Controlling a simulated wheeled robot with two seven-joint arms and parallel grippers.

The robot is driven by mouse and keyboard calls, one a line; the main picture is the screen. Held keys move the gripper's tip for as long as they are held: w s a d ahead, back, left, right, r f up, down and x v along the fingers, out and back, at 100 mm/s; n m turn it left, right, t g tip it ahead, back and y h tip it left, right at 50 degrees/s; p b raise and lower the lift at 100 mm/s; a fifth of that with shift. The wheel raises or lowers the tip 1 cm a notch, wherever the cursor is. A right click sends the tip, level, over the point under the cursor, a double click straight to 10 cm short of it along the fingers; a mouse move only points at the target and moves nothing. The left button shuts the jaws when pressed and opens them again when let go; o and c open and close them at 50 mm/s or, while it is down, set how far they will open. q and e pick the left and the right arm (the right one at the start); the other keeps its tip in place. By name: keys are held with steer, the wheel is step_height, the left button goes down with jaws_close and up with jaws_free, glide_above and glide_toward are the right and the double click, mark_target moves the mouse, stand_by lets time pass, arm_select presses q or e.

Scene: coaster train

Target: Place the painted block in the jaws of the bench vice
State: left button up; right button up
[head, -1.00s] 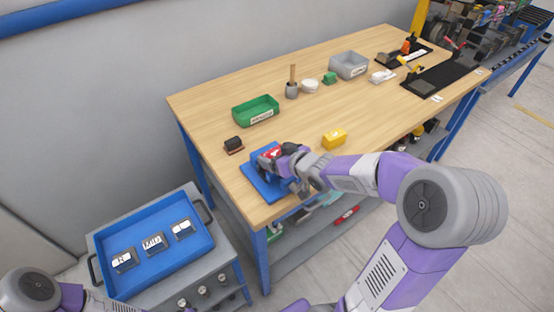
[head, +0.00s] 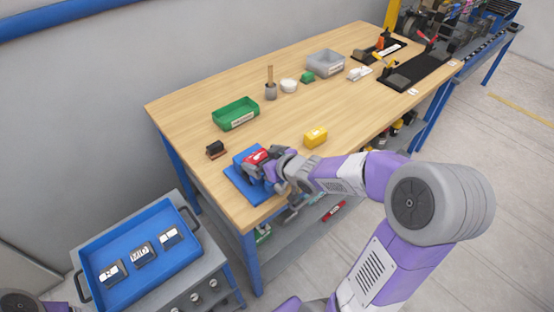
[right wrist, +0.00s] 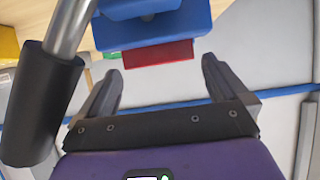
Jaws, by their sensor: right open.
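The painted block, red with a white mark on top in the head view (head: 257,156), sits at the blue bench vice (head: 238,185) on the table's near corner. In the right wrist view the red block (right wrist: 158,54) sticks out from the blue vice body (right wrist: 150,32). How deep it sits between the jaws is hidden. My right gripper (head: 266,166) is right at the vice. In the right wrist view it is open (right wrist: 160,68), its fingers to either side of the block's exposed end with gaps visible. My left gripper is out of view.
The vice's dark handle grip (right wrist: 40,105) is close to my right gripper. A yellow block (head: 316,137), a small dark block (head: 215,149) and a green bin (head: 236,114) stand nearby. A blue tray (head: 115,243) with lettered pieces is at lower left. The table's middle is clear.

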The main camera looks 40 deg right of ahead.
steer(key=p+v, duration=0.3)
steer(key=v, duration=0.5)
steer(key=shift+w+a+r, duration=0.1)
steer(key=shift+w+r, duration=0.05)
steer(key=shift+s, duration=0.35)
steer(key=shift+v, duration=0.8)
